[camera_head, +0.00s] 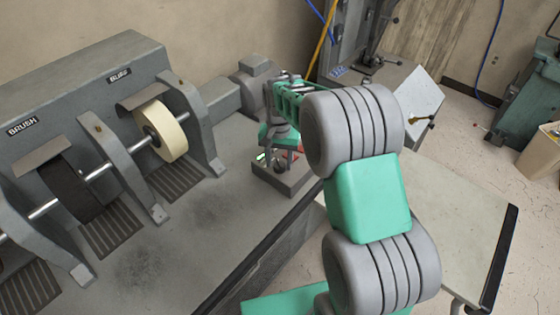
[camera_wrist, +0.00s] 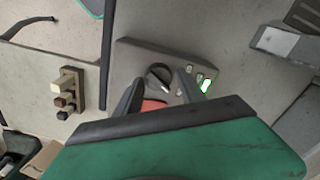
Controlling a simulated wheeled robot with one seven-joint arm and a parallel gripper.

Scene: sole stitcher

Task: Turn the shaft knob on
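The shaft knob (camera_wrist: 159,75) is a round dark dial with a pale pointer line, on a grey control box (camera_wrist: 135,58). The box also shows in the head view (camera_head: 288,185), at the right end of the machine bench. My gripper (camera_wrist: 160,79) is open, its two dark fingers apart, one to each side of the knob in the wrist view; no contact with it is clear. In the head view my gripper (camera_head: 279,150) is directly over the box and hides much of its face, including the knob.
A red button (camera_wrist: 153,106) shows between my fingers. A green-lit switch (camera_wrist: 206,86) and small toggles are right of the knob. The brush and buff machine (camera_head: 90,75), with a cream wheel (camera_head: 164,130), stands to the left. A grey machine (camera_head: 345,65) stands behind.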

